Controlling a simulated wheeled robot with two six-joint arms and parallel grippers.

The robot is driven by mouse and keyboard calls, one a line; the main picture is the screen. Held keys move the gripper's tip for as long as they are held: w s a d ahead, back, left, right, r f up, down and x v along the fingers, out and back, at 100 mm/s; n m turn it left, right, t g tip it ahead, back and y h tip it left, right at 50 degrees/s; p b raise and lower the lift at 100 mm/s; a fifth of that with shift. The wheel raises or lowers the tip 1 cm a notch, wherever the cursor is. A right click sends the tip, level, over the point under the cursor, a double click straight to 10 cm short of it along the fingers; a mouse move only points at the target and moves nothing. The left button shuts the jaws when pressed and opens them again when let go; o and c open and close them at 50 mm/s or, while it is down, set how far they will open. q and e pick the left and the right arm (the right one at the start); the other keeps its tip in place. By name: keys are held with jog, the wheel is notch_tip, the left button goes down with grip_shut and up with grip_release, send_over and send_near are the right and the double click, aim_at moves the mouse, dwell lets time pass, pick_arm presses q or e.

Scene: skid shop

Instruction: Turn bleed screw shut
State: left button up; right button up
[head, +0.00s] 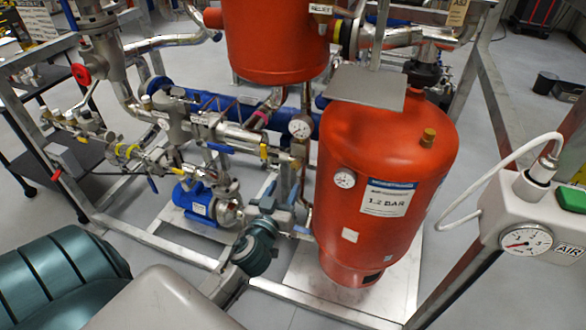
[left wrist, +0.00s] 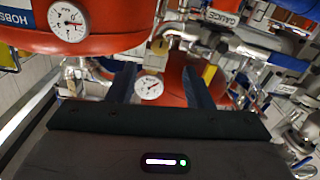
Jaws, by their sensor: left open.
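I cannot pick out the bleed screw for certain in either view. A blue pump (head: 200,203) with a silver metal head (head: 230,210) sits low on the skid. My right gripper is not in view.
Pipes and valve handles crowd the left. An air box (head: 540,225) with a white hose (head: 487,178) stands at right.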

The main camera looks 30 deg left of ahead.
aim_at(294, 167)
pick_arm(q)
jog(key=p+x, duration=0.2)
jog(key=x, duration=0.5)
jog(key=shift+w+r, duration=0.1)
jog(key=shift+w, duration=0.1)
jog(key=shift+w+a, duration=0.15)
jog(key=shift+w, duration=0.25)
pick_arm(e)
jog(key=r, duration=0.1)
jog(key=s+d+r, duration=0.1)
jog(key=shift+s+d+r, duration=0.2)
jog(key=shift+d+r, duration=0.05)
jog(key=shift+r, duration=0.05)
pick_arm(q)
jog(key=c, duration=1)
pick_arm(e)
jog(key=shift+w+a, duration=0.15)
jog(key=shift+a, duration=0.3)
